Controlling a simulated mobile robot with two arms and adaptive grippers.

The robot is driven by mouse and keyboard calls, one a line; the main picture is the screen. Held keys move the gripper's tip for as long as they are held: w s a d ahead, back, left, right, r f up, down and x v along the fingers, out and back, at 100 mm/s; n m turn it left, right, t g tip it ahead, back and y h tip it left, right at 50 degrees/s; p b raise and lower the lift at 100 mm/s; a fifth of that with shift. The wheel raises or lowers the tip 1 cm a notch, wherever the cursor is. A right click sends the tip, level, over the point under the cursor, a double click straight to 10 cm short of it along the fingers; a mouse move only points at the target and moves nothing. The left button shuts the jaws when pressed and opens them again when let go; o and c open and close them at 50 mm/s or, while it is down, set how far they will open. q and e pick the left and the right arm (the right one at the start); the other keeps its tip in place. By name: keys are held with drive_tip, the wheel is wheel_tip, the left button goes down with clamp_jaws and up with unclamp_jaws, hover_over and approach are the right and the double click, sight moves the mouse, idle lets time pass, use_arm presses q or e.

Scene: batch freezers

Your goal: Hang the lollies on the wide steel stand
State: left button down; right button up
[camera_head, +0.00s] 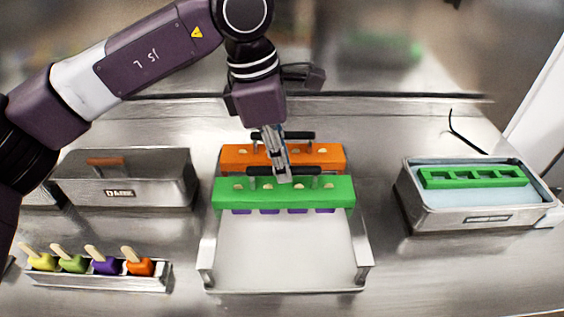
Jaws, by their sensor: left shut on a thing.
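My left gripper (279,168) is shut on the black handle of a green lolly holder (283,195). Purple lollies (270,211) hang below this holder, with pale stick ends showing on its top. The green holder is over the back part of the wide steel stand (357,268); I cannot tell whether it rests on the side rails or is held just above. An orange lolly holder (325,158) with its own black handle spans the stand just behind; what hangs under it is hidden. My right gripper is out of view.
A steel basin (480,216) with pale blue contents and a green slotted frame (470,178) stands at right. A lidded steel box (165,185) stands at left. A narrow steel tray (100,283) with several coloured lollies is at front left. The stand's front is clear.

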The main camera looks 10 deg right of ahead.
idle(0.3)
use_arm(q)
drive_tip(key=c, duration=1.9)
unclamp_jaws()
wheel_tip(320, 180, up, 12)
drive_tip(key=a, duration=0.2)
drive_tip(key=shift+w, duration=0.25)
drive_tip(key=shift+a, duration=0.1)
